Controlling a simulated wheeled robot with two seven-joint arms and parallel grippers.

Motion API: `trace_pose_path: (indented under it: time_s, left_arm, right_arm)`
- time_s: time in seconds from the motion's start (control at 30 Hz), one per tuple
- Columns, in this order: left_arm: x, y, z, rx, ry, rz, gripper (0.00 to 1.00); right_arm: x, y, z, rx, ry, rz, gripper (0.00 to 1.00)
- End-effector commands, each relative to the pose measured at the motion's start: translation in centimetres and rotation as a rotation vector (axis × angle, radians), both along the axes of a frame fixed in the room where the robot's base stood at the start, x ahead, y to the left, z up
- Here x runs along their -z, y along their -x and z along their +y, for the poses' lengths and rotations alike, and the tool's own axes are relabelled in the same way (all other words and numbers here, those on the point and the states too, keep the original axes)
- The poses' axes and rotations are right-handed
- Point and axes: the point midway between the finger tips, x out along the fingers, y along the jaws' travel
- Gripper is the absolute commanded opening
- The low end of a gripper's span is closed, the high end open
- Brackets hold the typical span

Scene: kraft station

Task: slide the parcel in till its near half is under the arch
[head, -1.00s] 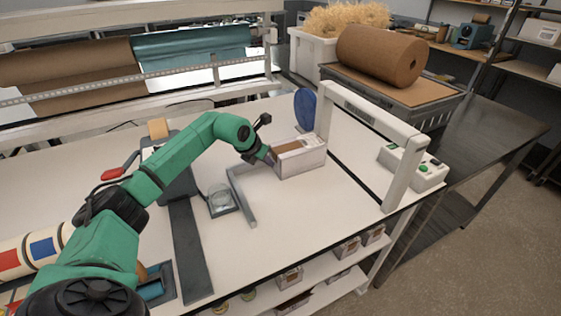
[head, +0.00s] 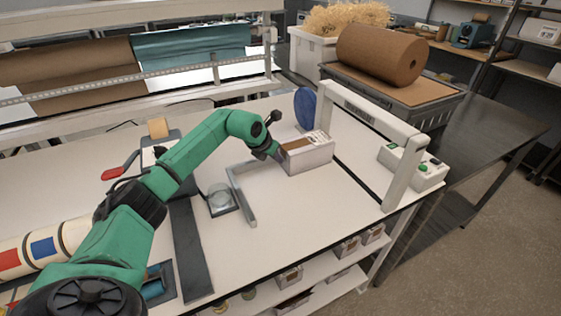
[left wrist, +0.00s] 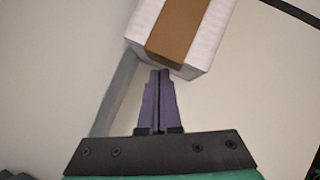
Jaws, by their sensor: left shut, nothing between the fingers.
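The parcel (head: 308,154) is a white box with a brown tape strip, lying on the white table just left of the grey arch (head: 372,146). Its far right end is near the foot of the arch's far post. In the left wrist view the parcel (left wrist: 206,35) is at the top, with the tape running down its near face. My left gripper (head: 279,155) is shut and empty, its purple fingertips (left wrist: 160,72) at the parcel's near end, touching or almost touching it. My right gripper is not in view.
A blue disc (head: 305,108) stands behind the parcel. A control box with green buttons (head: 412,168) sits beyond the arch. A dark line crosses the table under the arch.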

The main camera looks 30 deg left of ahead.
Motion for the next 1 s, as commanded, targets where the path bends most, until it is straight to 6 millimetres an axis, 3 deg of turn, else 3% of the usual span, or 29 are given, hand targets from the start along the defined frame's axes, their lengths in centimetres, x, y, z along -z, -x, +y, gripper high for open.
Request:
trace_pose_path:
  time_s: [1.0]
  left_arm:
    - [0.0, -2.5, -1.7, 0.0, 0.0, 0.0, 0.0]
  right_arm:
    - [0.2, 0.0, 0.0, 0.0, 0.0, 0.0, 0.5]
